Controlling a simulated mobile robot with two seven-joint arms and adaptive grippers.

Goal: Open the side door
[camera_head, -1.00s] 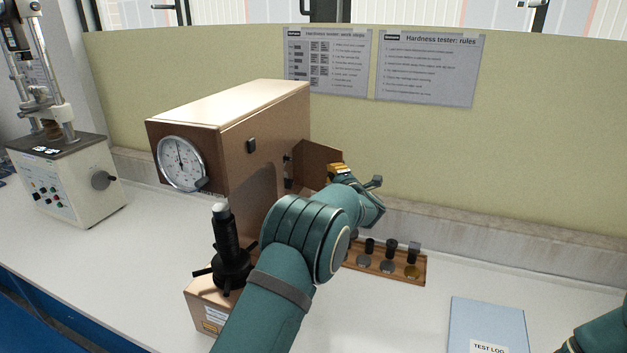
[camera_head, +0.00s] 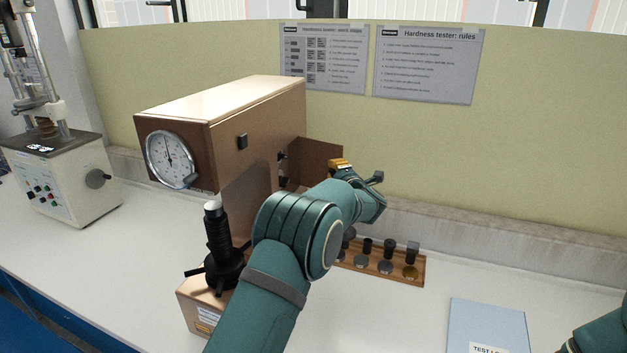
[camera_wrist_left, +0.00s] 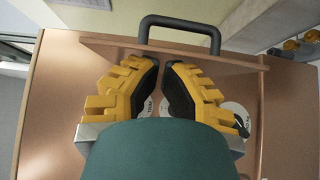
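The brown hardness tester (camera_head: 225,125) stands on the bench with a round dial on its front. Its side door (camera_head: 315,160) stands swung out from the right side and also shows edge-on in the left wrist view (camera_wrist_left: 100,43). A dark bar handle (camera_wrist_left: 180,22) is on the door's far face. My left gripper (camera_wrist_left: 161,64) is beside the door, on the side away from the handle, not around the handle. Its yellow fingers have a narrow empty gap between them; contact with the door is unclear. In the head view my arm hides part of the tester. My right gripper is out of view.
A wooden rack (camera_head: 379,267) of small parts lies right of the tester, partly behind my arm. A blue test log (camera_head: 488,320) lies at front right. A dark screw post (camera_head: 218,245) stands before the tester. Another tester (camera_head: 62,180) stands at left.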

